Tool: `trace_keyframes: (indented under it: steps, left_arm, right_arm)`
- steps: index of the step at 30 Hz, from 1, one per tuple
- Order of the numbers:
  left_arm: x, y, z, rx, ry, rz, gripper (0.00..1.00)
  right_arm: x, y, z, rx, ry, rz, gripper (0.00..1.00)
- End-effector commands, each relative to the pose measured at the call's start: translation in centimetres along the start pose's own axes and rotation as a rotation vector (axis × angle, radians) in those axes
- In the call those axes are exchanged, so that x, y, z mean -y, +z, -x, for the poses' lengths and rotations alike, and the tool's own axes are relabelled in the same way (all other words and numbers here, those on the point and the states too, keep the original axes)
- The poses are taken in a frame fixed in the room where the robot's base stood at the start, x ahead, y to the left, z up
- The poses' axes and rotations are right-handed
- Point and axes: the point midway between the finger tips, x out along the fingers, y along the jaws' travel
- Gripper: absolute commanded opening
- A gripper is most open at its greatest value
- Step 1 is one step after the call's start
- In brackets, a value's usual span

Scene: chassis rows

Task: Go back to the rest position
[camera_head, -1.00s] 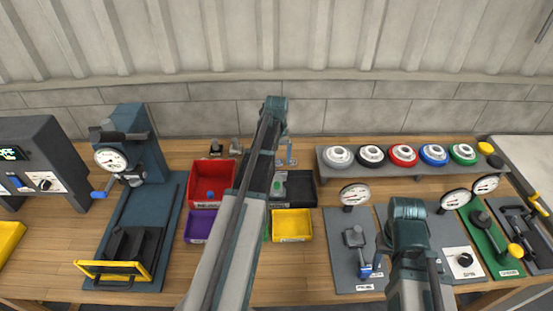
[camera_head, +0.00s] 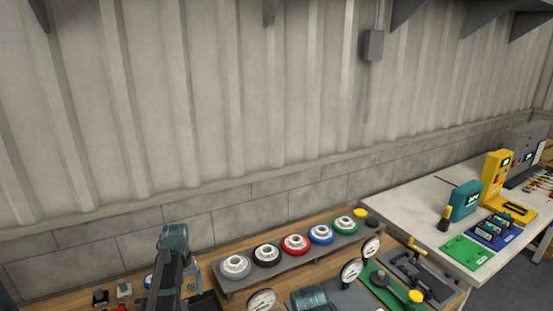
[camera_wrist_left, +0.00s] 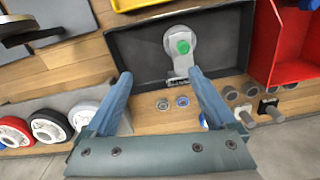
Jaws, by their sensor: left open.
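My left gripper (camera_wrist_left: 160,74) is open in the left wrist view, its two blue fingers apart with nothing between them. It is over the front edge of a black tray (camera_wrist_left: 130,55) that holds a grey part with a green knob (camera_wrist_left: 183,47). In the head view my left arm rises at the lower left, and its fingers are hidden or too small to make out. A teal joint of my right arm shows at the bottom edge of the head view; the right gripper is out of view.
Coloured rings stand on a grey rack (camera_head: 232,293), the blue ring (camera_head: 321,234) among them. A red bin (camera_wrist_left: 290,45) and a yellow bin (camera_wrist_left: 135,4) flank the tray. Dial gauges (camera_head: 351,271) stand on the bench. A white table (camera_head: 415,203) at right holds a teal device (camera_head: 461,201).

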Motion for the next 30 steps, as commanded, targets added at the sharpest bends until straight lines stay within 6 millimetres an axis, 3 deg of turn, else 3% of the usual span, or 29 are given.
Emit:
trace_keyframes:
  steps: [1,6,12,15,21,30]
  left_arm:
    - [-2.8,3.3,0.0,0.002,-0.008,-0.074,0.90]
    - [-10.0,12.4,0.1,0.008,-0.040,-0.321,0.90]
    - [-14.5,21.9,0.1,0.010,-0.074,-0.575,0.90]
    - [-15.4,25.2,0.2,0.009,-0.088,-0.664,0.90]
    - [-16.1,28.2,0.2,0.009,-0.101,-0.753,0.90]
    - [-16.3,28.4,0.2,0.009,-0.102,-0.761,0.90]
  right_arm:
    - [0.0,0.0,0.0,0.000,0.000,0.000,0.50]
    - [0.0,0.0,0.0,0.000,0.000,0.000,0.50]
    - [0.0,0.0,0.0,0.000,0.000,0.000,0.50]
    - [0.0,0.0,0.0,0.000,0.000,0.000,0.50]
    - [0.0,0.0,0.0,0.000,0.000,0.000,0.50]
    - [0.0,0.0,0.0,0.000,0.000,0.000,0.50]
